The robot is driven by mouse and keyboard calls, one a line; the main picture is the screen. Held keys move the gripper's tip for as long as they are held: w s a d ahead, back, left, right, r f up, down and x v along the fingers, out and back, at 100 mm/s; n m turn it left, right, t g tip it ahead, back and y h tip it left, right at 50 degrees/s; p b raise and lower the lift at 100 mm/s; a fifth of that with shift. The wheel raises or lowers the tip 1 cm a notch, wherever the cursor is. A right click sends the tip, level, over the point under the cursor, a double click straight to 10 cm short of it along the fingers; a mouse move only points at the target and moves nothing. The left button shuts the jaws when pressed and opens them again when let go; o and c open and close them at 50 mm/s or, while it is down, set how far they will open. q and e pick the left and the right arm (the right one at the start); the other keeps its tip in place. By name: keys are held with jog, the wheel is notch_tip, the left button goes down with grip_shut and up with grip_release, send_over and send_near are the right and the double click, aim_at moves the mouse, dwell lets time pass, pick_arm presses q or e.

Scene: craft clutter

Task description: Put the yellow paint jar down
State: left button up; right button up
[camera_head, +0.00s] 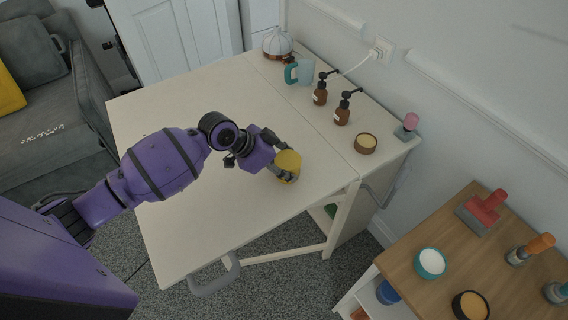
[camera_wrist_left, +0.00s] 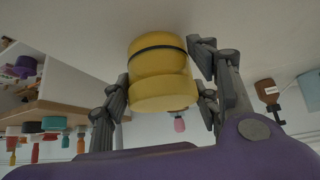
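The yellow paint jar (camera_head: 288,165) is at the right part of the cream table's (camera_head: 215,100) top, near its front right edge. My left gripper (camera_head: 279,158) reaches it from the left, with fingers on both sides of it. In the left wrist view the yellow jar (camera_wrist_left: 160,75), with a dark band around it, sits between the fingers of my left gripper (camera_wrist_left: 160,82), which look closed against its sides. The jar looks at or very near the tabletop; I cannot tell whether it touches. My right gripper is not in view.
Along the back right stand a glass-like dome (camera_head: 277,43), a teal mug (camera_head: 300,72), two brown pump bottles (camera_head: 320,91), a brown jar (camera_head: 366,143) and a pink-handled stamp (camera_head: 407,126). A wooden cart (camera_head: 440,231) stands at the right. The table's middle and left are clear.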

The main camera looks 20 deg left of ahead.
pick_arm(q)
jog(key=o, duration=0.4)
jog(key=shift+c, duration=0.2)
jog(key=shift+r, duration=0.25)
jog(key=v, duration=1.1)
jog(key=shift+s+a+r+p, duration=0.2)
jog(key=shift+r+p, duration=0.1)
jog(key=shift+p, duration=0.1)
